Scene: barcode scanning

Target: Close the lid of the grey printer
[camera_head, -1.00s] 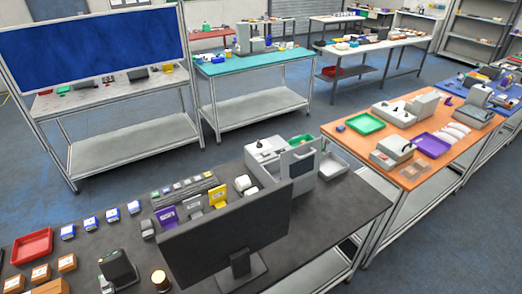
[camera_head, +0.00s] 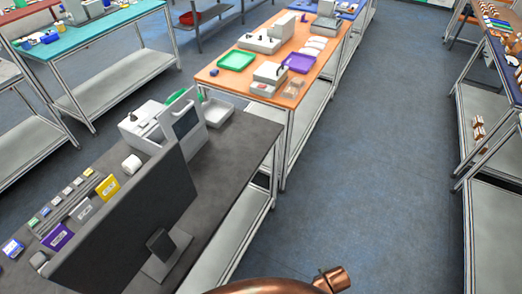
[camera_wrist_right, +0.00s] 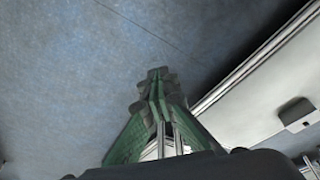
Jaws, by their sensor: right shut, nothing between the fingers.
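The grey printer (camera_head: 182,122) stands on the dark table, behind the black monitor, in the head view. A flat panel with a small window stands raised on it, which looks like its open lid. The monitor hides part of its lower front. My right gripper (camera_wrist_right: 156,76) shows in the right wrist view, shut and empty, with the blue-grey floor behind it. It is away from the printer, which I do not see in that view. My left gripper is not in view.
The monitor (camera_head: 130,225) stands on the dark table (camera_head: 235,150), close to the printer. An orange table (camera_head: 225,78) stands behind. The floor (camera_head: 375,150) to the right is clear.

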